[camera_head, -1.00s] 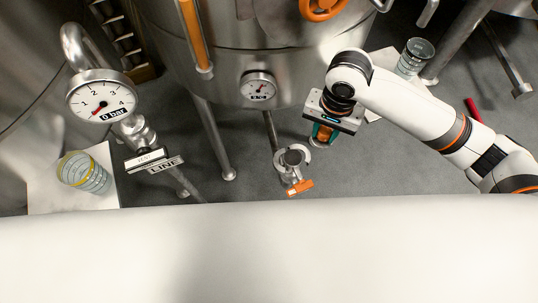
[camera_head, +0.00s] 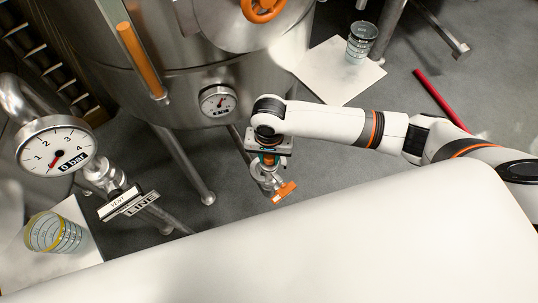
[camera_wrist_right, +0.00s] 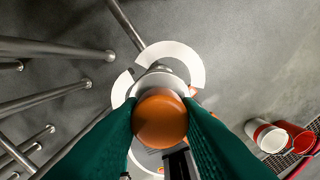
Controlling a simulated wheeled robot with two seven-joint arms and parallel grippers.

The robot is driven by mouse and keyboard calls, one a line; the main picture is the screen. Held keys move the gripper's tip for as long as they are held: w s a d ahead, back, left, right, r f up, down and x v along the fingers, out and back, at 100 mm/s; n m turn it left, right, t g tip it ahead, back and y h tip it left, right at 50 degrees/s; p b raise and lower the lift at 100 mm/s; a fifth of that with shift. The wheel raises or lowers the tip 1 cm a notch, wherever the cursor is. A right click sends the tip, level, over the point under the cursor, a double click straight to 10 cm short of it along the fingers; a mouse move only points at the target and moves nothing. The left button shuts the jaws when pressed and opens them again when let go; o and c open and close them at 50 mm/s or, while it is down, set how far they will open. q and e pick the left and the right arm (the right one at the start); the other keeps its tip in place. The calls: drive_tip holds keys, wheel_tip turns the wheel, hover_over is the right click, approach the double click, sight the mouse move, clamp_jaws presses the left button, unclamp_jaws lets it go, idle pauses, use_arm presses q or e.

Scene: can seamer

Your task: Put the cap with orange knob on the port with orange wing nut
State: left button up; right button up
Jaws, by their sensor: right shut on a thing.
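My right gripper (camera_head: 268,158) is shut on the orange knob (camera_wrist_right: 160,118) of the cap, with one green finger on each side of it. The cap's metal disc (camera_wrist_right: 152,83) shows just beyond the knob in the right wrist view. In the head view the gripper is right over the port (camera_head: 265,179), whose orange wing nut (camera_head: 284,192) sticks out at lower right. An open C-shaped clamp (camera_wrist_right: 188,58) curves around the cap in the wrist view. The port's mouth is hidden, so I cannot tell whether the cap touches it. My left gripper is not in view.
A steel tank with a gauge (camera_head: 218,101) stands behind. A larger gauge (camera_head: 57,146) and vent/line signs (camera_head: 128,201) are at left. A glass (camera_head: 55,232) stands at lower left and another glass (camera_head: 361,42) at top right. A red bar (camera_head: 443,100) lies on the floor.

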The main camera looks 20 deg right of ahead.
drive_tip(key=shift+f, duration=0.25)
drive_tip(key=o, duration=1.1)
drive_tip(key=shift+f, duration=0.1)
wheel_tip(320, 180, up, 12)
drive_tip(key=shift+r+p, duration=0.15)
drive_tip(key=shift+p, duration=0.4)
